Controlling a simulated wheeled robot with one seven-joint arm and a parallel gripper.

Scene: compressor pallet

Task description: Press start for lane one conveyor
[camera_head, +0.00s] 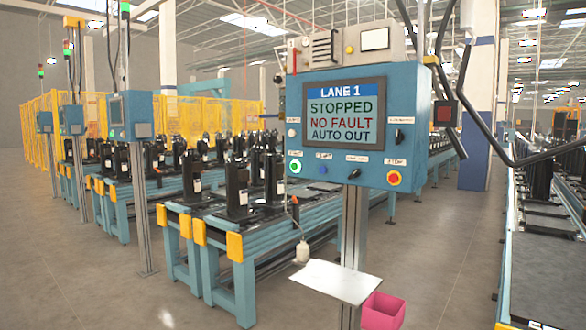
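The lane one control panel (343,182) is a blue box on a grey post, in the middle of the head view. Its screen (342,116) reads LANE 1, STOPPED, NO FAULT, AUTO OUT. Along its lower edge are a green button (295,167) with a light rim, a small blue button (323,171), a black knob (354,174) and a red button (394,178) on a yellow ring. The small labels above the buttons are too blurred to read surely. The lane conveyor (211,262) behind carries several black compressors. My gripper is not in view.
A pale shelf (336,281) juts from the post below the panel, with a pink bin (383,311) beside it. A white object (303,252) hangs on a cord at the shelf's left. Another conveyor (513,250) runs along the right. Floor at front left is clear.

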